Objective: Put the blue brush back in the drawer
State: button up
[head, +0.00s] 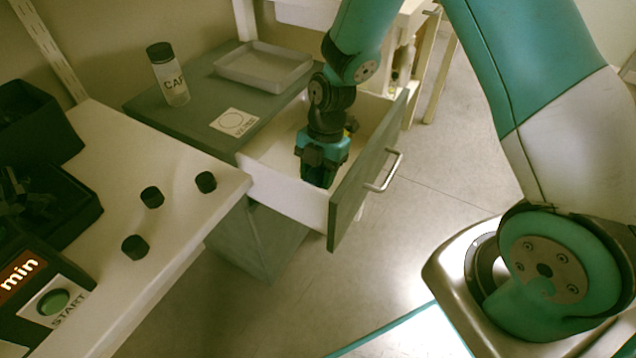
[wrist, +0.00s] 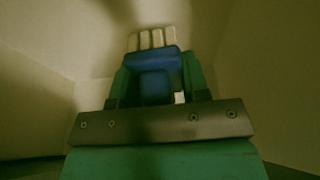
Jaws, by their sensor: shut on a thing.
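The drawer (head: 285,190) is pulled open from the grey cabinet, with its handle at the front. My gripper (head: 318,172) is down inside the drawer, between its walls. In the wrist view my gripper (wrist: 155,85) is shut on the blue brush (wrist: 152,62), which has pale bristle tufts at its far end. The drawer's pale walls (wrist: 245,60) surround it in the wrist view. In the head view the brush is hidden by my gripper. I cannot tell whether the brush touches the drawer's floor.
A grey tray (head: 262,68), a bottle marked CAP (head: 172,85) and a card with a circle (head: 234,122) are on the cabinet top. Three black caps (head: 152,197) lie on the white bench at left, near a START button (head: 53,301). Open floor lies right of the drawer.

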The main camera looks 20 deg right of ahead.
jog(key=shift+f, duration=1.25)
jog(key=shift+f+b, duration=0.2)
jog(key=shift+b, duration=0.1)
jog(key=o, duration=1.1)
jog(key=shift+r, duration=0.1)
jog(key=shift+r, duration=0.1)
